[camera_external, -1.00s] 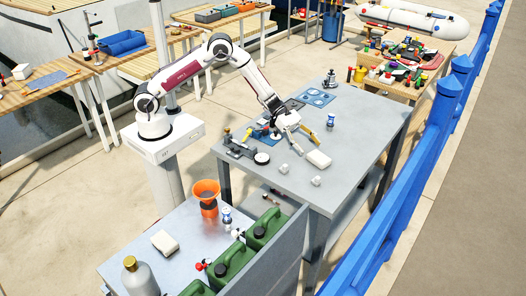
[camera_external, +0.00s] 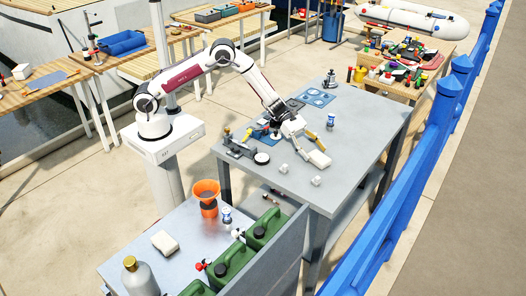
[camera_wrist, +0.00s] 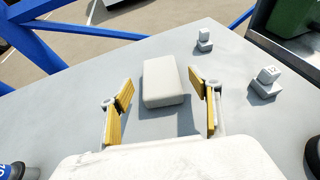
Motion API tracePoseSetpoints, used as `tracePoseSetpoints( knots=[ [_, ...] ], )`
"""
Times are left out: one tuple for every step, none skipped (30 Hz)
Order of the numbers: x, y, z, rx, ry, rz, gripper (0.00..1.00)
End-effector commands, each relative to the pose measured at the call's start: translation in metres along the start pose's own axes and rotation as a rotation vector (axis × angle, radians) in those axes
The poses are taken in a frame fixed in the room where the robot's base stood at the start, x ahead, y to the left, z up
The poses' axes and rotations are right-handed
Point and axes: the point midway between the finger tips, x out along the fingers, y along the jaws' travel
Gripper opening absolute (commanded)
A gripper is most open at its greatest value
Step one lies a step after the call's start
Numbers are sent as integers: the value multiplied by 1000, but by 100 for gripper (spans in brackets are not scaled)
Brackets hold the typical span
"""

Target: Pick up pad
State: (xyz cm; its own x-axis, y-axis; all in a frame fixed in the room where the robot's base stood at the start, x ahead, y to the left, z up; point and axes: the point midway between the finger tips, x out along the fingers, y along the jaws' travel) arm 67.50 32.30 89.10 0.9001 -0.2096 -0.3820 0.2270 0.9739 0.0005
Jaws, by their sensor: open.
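The pad is a white block with rounded edges (camera_wrist: 164,80) lying on the grey worktable (camera_wrist: 70,85). In the wrist view it sits between and just ahead of the two yellow finger pads of my gripper (camera_wrist: 162,110). The fingers are spread, with bare table showing on both sides of the pad, and nothing is held. In the external view the pad (camera_external: 319,159) lies near the table's right front part, close beside my gripper (camera_external: 312,140). Whether a finger touches it cannot be told there.
Two small white blocks, one nearer (camera_wrist: 267,82) and one farther (camera_wrist: 204,40), stand right of the pad in the wrist view. A blue-and-white can (camera_external: 331,121) stands behind my gripper. A dark clamp-like tool (camera_external: 240,147) and a blue rail (camera_external: 400,200) are nearby.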

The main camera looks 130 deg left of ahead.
Motion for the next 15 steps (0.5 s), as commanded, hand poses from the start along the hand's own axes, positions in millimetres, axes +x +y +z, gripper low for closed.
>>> tracePoseSetpoints(
  knots=[
    [6, -1, 1, 1, 0, -2, 62],
    [9, -1, 1, 1, 0, -2, 62],
    [13, -1, 2, 1, 1, -2, 62],
    [17, -1, 3, 1, 1, -2, 62],
    [20, -1, 4, 1, 1, -2, 62],
    [24, -1, 5, 1, 1, -2, 62],
    [27, -1, 4, 0, 1, -2, 62],
    [30, -1, 4, 0, 1, -2, 62],
    [34, -1, 4, 1, 1, -2, 62],
    [36, -1, 4, 1, 2, -2, 62],
    [38, -1, 4, 1, 2, -2, 62],
    [40, -1, 4, 0, 2, -1, 62],
    [41, -1, 4, 0, 2, -1, 62],
    [42, -1, 4, 0, 2, -1, 62],
    [42, 0, 4, 0, 2, -1, 62]
  ],
)
